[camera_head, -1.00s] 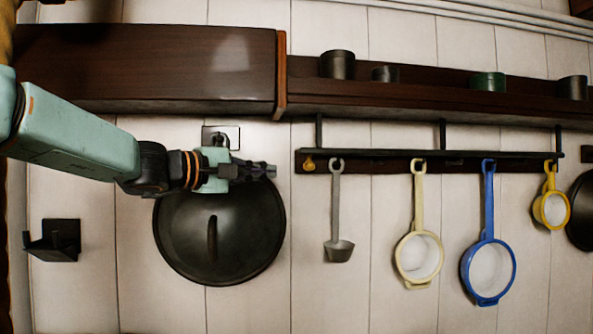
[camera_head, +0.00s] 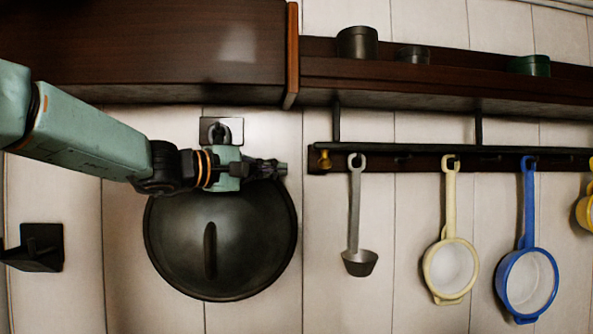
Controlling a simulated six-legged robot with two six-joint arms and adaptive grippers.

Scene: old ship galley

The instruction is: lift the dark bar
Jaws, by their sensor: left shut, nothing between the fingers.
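A long dark bar (camera_head: 410,148) runs level along the front of a dark wooden strip under the shelf, from the middle of the view past the right edge. My left arm comes in from the left. My left gripper (camera_head: 275,169) is shut and empty, in front of the wall at the upper edge of a round dark lid (camera_head: 180,245). Its fingertips point right and show a short gap left of the bar's left end in the picture. How far apart they are in depth I cannot tell. My right gripper is not in view.
A grey ladle (camera_head: 354,205), a cream pan (camera_head: 450,195) and a blue pan (camera_head: 528,200) hang below the bar. A yellow pan (camera_head: 586,214) is cut off at the right. Dark pots (camera_head: 357,42) stand on the shelf. A wall bracket (camera_head: 42,245) is at the left.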

